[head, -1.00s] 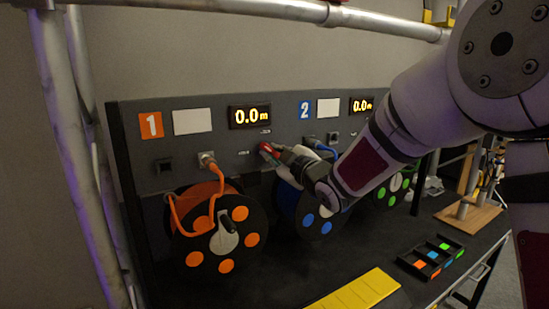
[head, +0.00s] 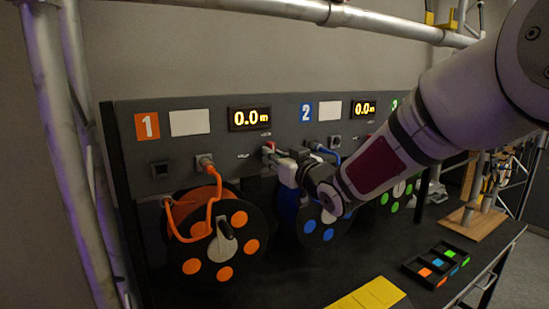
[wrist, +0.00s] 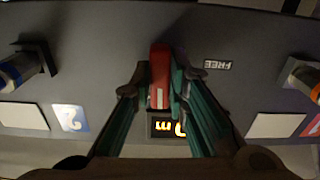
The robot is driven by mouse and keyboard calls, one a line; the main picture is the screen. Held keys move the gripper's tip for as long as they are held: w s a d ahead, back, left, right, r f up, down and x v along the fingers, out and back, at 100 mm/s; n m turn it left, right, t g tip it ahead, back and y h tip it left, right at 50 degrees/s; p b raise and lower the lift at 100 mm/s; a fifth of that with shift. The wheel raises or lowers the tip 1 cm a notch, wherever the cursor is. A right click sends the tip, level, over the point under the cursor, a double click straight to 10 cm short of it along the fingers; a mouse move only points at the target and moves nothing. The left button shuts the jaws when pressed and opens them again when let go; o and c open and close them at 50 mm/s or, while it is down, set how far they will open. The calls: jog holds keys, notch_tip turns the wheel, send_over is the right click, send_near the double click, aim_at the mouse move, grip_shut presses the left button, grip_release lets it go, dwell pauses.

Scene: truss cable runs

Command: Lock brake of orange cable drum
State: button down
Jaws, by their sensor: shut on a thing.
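The orange cable drum (head: 249,246) stands on the bench under the number 1 sign, with orange cable running up to a socket. Its brake lever is a red handle (wrist: 160,78) on the panel below the 0.0 m display. My gripper (wrist: 162,85) is shut on the red handle, one finger on each side. In the wrist view the handle lies lengthwise toward the display, and the FREE label (wrist: 217,65) is off to its right. In the head view my gripper (head: 278,158) covers most of the handle. The handle's pivot is not clearly seen.
A blue drum (head: 312,235) is behind and below my gripper, with a green drum (head: 384,200) farther right. A yellow plate (head: 368,295) and a black tray with coloured pieces (head: 408,268) lie on the bench front. Truss tubes (head: 62,150) stand at the left.

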jog(key=shift+f+m, duration=0.1)
jog(key=shift+m, duration=0.3)
jog(key=c, duration=1.6)
grip_release()
jog(key=shift+o, duration=0.2)
jog(key=v, duration=1.2)
jog(key=shift+d, duration=0.1)
